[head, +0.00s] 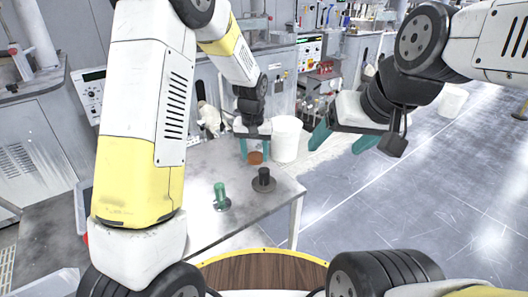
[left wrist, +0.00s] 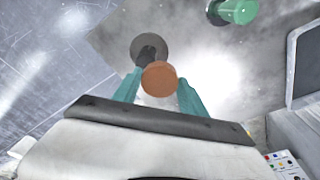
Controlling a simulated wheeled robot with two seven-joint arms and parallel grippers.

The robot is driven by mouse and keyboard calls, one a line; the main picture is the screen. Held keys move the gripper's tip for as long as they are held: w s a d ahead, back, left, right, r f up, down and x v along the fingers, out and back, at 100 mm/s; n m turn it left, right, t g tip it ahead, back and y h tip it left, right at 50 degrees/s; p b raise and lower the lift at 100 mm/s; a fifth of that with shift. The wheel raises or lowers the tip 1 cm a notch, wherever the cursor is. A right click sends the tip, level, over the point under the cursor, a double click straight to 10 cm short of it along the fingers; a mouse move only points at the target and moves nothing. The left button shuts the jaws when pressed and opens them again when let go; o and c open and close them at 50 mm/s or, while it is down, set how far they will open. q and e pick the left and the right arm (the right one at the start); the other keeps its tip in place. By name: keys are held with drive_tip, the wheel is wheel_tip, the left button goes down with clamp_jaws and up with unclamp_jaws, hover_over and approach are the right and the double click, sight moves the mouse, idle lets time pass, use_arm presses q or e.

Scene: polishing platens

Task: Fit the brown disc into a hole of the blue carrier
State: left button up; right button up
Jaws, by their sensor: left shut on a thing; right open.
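The brown disc (head: 255,158) is between the teal fingers of my left gripper (head: 254,151), above the far part of the grey table. In the left wrist view the disc (left wrist: 159,79) sits between the two fingertips, and my left gripper (left wrist: 158,92) is shut on it. My right gripper (head: 342,141) is open and empty, held in the air right of the table, its teal fingers wide apart. I cannot make out a blue carrier in either view.
A black-handled piece with a round base (head: 264,181) and a green-handled piece (head: 221,198) stand on the grey table (head: 190,235). A white bin (head: 287,138) stands just beyond the table, right of my left gripper. Open floor (head: 400,205) lies to the right.

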sight(264, 169)
use_arm(q)
drive_tip(key=shift+w+d+f, duration=0.1)
drive_tip(key=shift+w+d, duration=0.05)
drive_tip(key=shift+d, duration=0.9)
drive_tip(key=shift+d+f, duration=0.2)
drive_tip(key=shift+f, duration=0.7)
drive_tip(key=shift+d+f, duration=0.2)
drive_tip(key=shift+f, duration=0.7)
drive_tip(key=shift+f, duration=0.15)
drive_tip(key=o, duration=1.5)
drive_tip(key=shift+c, duration=0.2)
